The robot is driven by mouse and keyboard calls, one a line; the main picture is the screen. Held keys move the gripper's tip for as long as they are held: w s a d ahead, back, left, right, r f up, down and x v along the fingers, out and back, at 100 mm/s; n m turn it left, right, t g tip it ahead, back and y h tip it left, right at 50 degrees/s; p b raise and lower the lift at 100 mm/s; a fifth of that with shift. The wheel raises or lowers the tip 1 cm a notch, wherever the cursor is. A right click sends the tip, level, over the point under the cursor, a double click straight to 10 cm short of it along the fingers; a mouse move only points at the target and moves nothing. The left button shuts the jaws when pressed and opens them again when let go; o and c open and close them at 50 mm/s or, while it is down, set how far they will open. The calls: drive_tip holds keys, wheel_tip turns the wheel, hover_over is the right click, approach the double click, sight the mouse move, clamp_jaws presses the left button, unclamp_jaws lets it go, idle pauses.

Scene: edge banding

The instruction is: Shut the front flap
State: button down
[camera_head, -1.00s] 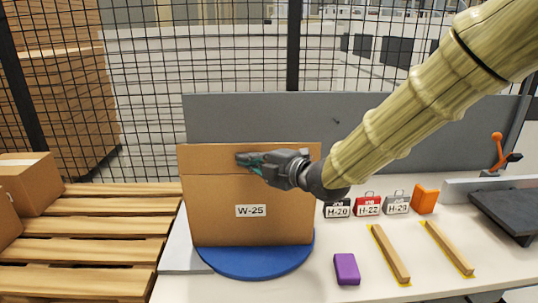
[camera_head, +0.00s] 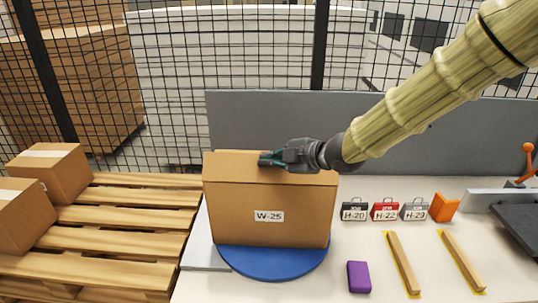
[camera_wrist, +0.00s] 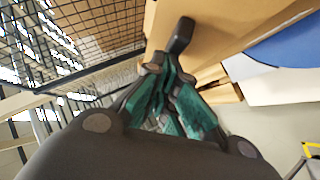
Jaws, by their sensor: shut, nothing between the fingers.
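The cardboard box (camera_head: 270,222) labelled W-25 stands upright on a blue round turntable (camera_head: 275,264). Its front flap (camera_head: 232,165) runs along the top front edge and leans back over the box, not lying flat. My gripper (camera_head: 266,159) is shut and empty, its fingertips at the upper part of the flap near the middle. I cannot tell whether they touch it. In the wrist view the teal fingers (camera_wrist: 178,45) are together beside a brown cardboard surface (camera_wrist: 230,25). The box's other flaps and inside are hidden.
A grey panel (camera_head: 400,130) stands behind the box. Right on the table are a purple block (camera_head: 358,277), small labelled cases (camera_head: 385,211), an orange block (camera_head: 445,207) and wooden strips (camera_head: 403,264). Pallets (camera_head: 110,240) with boxes stand left.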

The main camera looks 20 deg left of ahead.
drive_tip(key=shift+w+a, duration=0.25)
drive_tip(key=shift+w, duration=0.35)
drive_tip(key=shift+w+a+f, duration=0.1)
drive_tip(key=shift+w+f, duration=0.1)
drive_tip(key=shift+w, duration=0.85)
drive_tip(key=shift+w+a+f, duration=0.15)
drive_tip(key=shift+w+f, duration=0.1)
drive_tip(key=shift+w, duration=0.25)
drive_tip(key=shift+w+a+f, duration=0.1)
drive_tip(key=shift+w+f, duration=0.15)
drive_tip(key=shift+w, duration=0.25)
drive_tip(key=shift+r, duration=0.15)
drive_tip(key=shift+r+p, duration=0.75)
drive_tip(key=shift+p, duration=0.05)
drive_tip(key=shift+s, duration=0.1)
